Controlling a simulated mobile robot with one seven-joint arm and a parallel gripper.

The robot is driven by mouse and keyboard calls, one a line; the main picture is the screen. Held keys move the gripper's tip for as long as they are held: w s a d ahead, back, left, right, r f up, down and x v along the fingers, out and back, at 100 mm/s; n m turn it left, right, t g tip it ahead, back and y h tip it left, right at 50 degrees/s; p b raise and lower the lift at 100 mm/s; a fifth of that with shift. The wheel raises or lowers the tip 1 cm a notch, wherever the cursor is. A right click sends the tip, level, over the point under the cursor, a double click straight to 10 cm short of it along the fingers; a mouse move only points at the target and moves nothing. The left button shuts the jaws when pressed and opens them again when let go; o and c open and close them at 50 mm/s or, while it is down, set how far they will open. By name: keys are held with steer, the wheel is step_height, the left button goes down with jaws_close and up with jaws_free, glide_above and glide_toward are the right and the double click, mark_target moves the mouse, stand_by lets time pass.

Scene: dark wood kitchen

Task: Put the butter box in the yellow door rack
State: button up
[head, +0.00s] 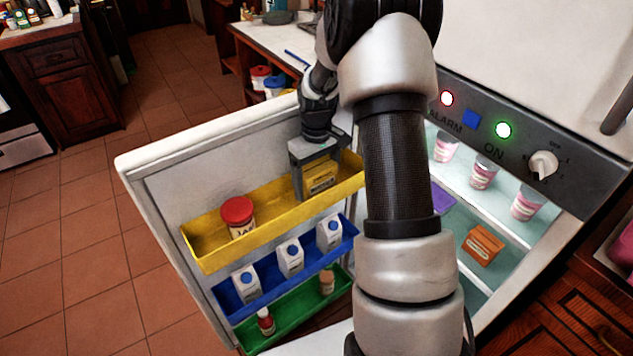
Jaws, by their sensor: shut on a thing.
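The yellow door rack (208,256) is the top rack on the inside of the open fridge door. A jar with a red lid (238,216) stands in its left part. My gripper (317,178) points down over the right part of the rack. It is shut on a yellow butter box (321,178), which is low inside the rack behind its front wall. I cannot tell whether the box touches the rack floor. The gripper's fingers hide the sides of the box.
Below are a blue rack (222,304) with cartons and a green rack (290,322) with small bottles. The fridge shelves hold several cups (483,172) and an orange box (482,245). My arm hides part of the fridge opening. The yellow rack's middle is clear.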

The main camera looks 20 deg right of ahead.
steer(key=shift+f, duration=0.15)
steer(key=o, duration=1.3)
steer(key=shift+c, duration=0.2)
